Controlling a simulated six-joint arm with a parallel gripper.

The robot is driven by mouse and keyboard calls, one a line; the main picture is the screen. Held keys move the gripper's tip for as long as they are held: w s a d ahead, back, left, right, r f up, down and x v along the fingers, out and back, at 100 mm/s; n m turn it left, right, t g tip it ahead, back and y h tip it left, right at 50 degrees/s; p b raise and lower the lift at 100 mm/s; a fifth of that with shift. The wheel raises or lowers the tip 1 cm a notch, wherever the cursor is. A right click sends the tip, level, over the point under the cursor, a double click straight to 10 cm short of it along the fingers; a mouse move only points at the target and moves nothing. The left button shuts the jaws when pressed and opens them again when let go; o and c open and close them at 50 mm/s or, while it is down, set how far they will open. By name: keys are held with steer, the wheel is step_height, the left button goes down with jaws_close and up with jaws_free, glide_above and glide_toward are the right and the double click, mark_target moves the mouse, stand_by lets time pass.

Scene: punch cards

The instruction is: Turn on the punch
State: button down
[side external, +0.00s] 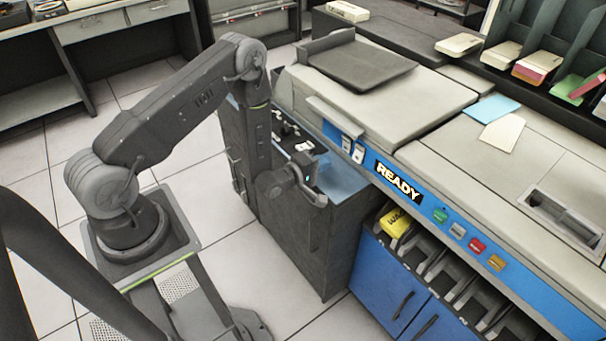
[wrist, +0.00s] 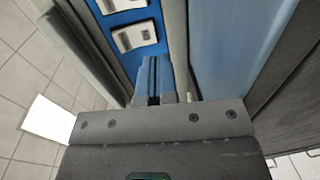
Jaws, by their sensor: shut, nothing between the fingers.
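The punch (side external: 385,105) is a large grey machine with a blue front strip, and its dark display (side external: 397,182) reads "READY". Two white switches, one (side external: 346,142) left of the other (side external: 358,152), sit on the strip left of the display. The wrist view also shows the two switches, one (wrist: 128,5) at the top edge and one (wrist: 135,37) below it. I cannot tell their positions. My gripper (side external: 321,200) is shut and empty, in front of the punch and below left of the switches. In the wrist view its fingertips (wrist: 155,62) are together, apart from the switches.
Several coloured buttons (side external: 458,231) lie right of the display. A yellow card stack (side external: 396,222) sits in the leftmost of several slots below. Blue and cream cards (side external: 493,108) lie on top. A dark cabinet (side external: 310,225) stands beside the arm. Open tiled floor lies in front.

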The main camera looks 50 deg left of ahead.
steer(key=s+f, duration=0.1)
steer(key=s, duration=0.7)
steer(key=shift+s, duration=0.25)
steer(key=w+d+r+m+g, duration=0.1)
steer(key=w+r+m+g, duration=0.3)
steer(key=r, duration=0.5)
steer(key=w+r+m+g, duration=0.1)
steer(key=r+m, duration=0.4)
steer(key=r, duration=0.5)
steer(key=s+d+r+m+g, duration=0.3)
steer(key=s+r, duration=0.4)
steer(key=s, duration=0.5)
steer(key=s+d+r+m+g, duration=0.3)
steer(key=s+r+m, duration=0.3)
steer(key=s, duration=0.6)
steer(key=shift+d+r, duration=0.15)
steer(key=shift+r, duration=0.4)
